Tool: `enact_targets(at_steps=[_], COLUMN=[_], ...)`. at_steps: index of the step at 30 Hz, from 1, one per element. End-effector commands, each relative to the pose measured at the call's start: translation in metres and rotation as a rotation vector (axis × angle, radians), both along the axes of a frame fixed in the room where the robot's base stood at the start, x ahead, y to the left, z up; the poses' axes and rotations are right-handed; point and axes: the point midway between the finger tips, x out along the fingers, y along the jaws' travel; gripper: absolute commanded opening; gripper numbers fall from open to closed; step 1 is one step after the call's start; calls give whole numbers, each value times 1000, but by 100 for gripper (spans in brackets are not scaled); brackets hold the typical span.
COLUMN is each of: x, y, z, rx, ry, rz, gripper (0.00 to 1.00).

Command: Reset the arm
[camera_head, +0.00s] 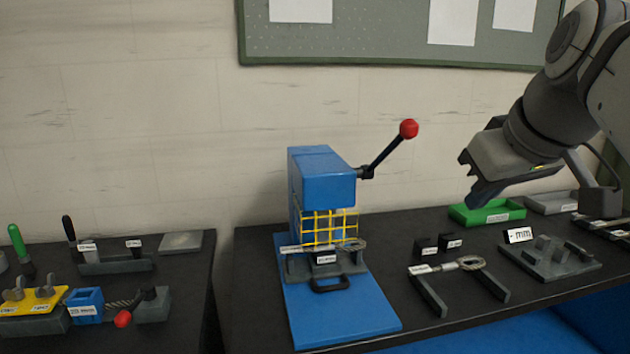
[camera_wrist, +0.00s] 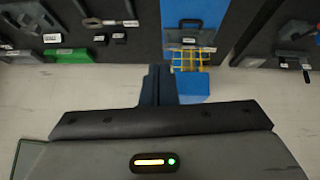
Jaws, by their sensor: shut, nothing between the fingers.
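My gripper (camera_head: 477,178) is at the right in the head view, raised above the table and clear of everything. Its fingers point down and left and are closed with nothing between them. In the wrist view my gripper (camera_wrist: 157,75) shows as dark closed fingers at the centre. My arm comes in from the upper right of the head view.
A blue press (camera_head: 322,178) with a red-knobbed lever (camera_head: 408,129) and yellow guard (camera_head: 330,228) stands left of my gripper. A green tray (camera_head: 487,212), grey fixture (camera_head: 550,258) and fork-shaped stand (camera_head: 430,292) are on the black table. A second table (camera_head: 185,268) holds tools at left.

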Motion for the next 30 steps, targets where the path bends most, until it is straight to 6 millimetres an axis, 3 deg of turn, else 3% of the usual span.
enact_targets(at_steps=[1,8,17,24,27,30], x=[0,5,-1,-35,-50,-59], y=[-1,6,25,50,56,62], z=[0,-50,-139,-245,-276,-292], rx=[0,40,76,70,60,54], ry=[0,77,206,350,385,403], rz=[-2,-52,-131,-210,-232,-243], gripper=[0,0,0,0,0,0])
